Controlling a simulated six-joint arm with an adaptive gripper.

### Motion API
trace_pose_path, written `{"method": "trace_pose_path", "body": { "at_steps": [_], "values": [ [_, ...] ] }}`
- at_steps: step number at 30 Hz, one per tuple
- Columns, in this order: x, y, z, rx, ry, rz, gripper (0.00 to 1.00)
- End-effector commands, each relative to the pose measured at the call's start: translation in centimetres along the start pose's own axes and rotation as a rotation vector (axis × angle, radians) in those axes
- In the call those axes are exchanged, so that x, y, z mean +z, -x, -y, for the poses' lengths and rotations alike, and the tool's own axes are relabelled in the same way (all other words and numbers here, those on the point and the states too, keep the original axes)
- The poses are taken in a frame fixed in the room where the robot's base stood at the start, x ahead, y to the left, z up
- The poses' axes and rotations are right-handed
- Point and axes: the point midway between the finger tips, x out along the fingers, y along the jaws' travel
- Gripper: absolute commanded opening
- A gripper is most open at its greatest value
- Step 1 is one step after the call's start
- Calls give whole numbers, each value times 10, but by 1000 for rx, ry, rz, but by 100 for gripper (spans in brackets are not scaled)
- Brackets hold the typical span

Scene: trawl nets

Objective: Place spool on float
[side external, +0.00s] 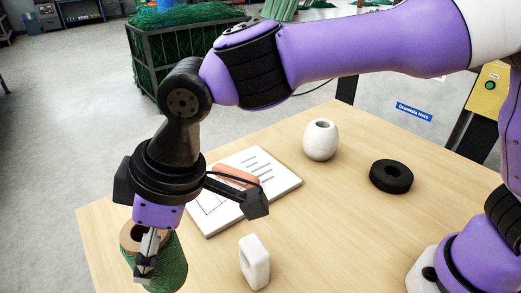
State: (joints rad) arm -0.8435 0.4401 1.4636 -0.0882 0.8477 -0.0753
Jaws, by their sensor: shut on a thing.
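The spool (172,266) is a green wound twine cone with a brown core, at the lower left. My gripper (146,268) points down at it and is shut on its rim, with one finger outside in front. The spool's lower end is near the picture's bottom edge, so I cannot tell whether it touches the table. The float (320,140) appears to be the white, rounded, barrel-like piece with a hole in its top. It stands upright toward the back of the table, apart from my gripper, up and to the right.
A white board (279,185) with printed lines lies mid-table, an orange piece (236,176) on it, partly behind my gripper's side attachment. A white block with a slot (254,262) stands in front. The wooden table (335,225) is clear at centre right.

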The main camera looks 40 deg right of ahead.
Motion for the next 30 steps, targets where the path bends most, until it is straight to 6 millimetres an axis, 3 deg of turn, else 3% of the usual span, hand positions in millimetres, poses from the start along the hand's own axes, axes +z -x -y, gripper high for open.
{"method": "trace_pose_path", "body": {
  "at_steps": [5, 10, 15, 18, 22, 30],
  "values": [
    [-6, 23, -28, 35, -83, -3, 28],
    [4, 51, -99, 133, -317, -7, 28],
    [41, 97, -179, 270, -649, -10, 28],
    [70, 127, -213, 353, -847, -12, 28],
    [110, 162, -242, 455, -1090, -12, 28],
    [158, 200, -260, 577, -1377, -10, 28]
  ]
}}
